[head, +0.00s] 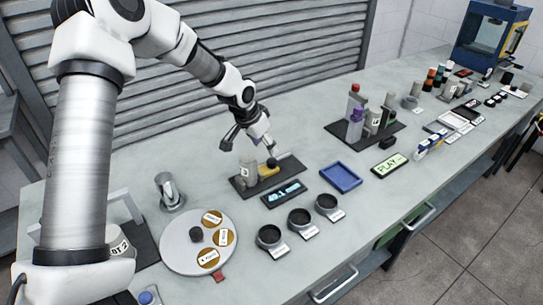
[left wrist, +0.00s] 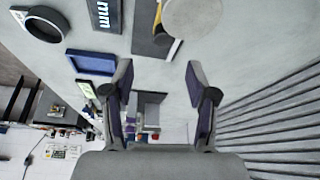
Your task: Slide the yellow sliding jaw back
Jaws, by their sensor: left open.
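The yellow sliding jaw (head: 268,170) sits on a dark base plate (head: 289,168) in the middle of the bench, beside a grey upright block (head: 248,170). A dark knob (head: 271,162) shows at the jaw. My left gripper (head: 250,143) is open and empty, above and behind the plate, apart from the jaw. In the left wrist view the open fingers (left wrist: 160,88) have nothing between them close up. The yellow jaw (left wrist: 158,20) shows there at the top edge, partly hidden by a pale round shape. My right gripper is not in view.
A display reading in mm (head: 284,193) lies in front of the plate. A blue tray (head: 341,177) is to its right; several dark round cups (head: 299,219) and a round turntable (head: 180,252) are nearer. A shutter wall (head: 300,60) stands behind.

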